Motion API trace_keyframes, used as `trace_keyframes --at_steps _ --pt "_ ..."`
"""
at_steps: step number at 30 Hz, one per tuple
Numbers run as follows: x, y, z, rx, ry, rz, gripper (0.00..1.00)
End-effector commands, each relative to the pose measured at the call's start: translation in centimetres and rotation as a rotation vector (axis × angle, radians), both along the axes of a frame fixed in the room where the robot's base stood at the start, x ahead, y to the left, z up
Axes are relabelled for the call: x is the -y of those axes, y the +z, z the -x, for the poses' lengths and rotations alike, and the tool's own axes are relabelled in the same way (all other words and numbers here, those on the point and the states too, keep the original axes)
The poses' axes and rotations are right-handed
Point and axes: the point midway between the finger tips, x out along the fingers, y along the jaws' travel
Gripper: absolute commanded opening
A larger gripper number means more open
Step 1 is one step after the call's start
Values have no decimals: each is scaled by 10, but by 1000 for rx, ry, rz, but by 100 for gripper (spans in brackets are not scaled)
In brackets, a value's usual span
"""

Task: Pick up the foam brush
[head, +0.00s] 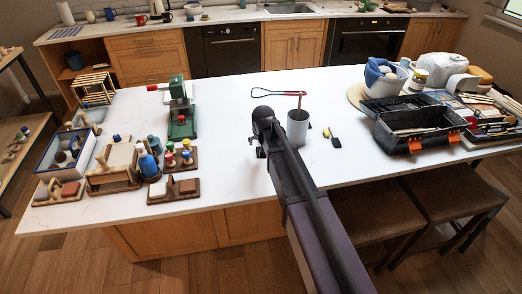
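A small black and yellow tool (334,140) lies flat on the white table, just right of a grey cup (298,126). It looks like a foam brush, but it is too small to be sure. The cup stands upright with a thin brown stick rising out of it. The end of my arm with my gripper (259,150) is left of the cup, over the middle of the table. My arm comes in from the bottom and covers part of the table. The fingers are small and dark, and whether they are open is unclear. I see nothing held.
A red-handled wire tool (278,94) lies behind the cup. An open black toolbox (418,125) and a white tub (384,80) stand at the right. A green press (181,112) and wooden holders with small tools (118,165) fill the left. The table between is mostly clear.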

Motion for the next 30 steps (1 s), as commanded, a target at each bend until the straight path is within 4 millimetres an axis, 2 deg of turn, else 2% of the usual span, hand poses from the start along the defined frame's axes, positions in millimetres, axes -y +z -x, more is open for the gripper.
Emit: trace_keyframes --at_steps 18,30 --pt "-1 -41 -16 0 -1 0 94" --pt "-2 -47 -19 0 0 0 94"
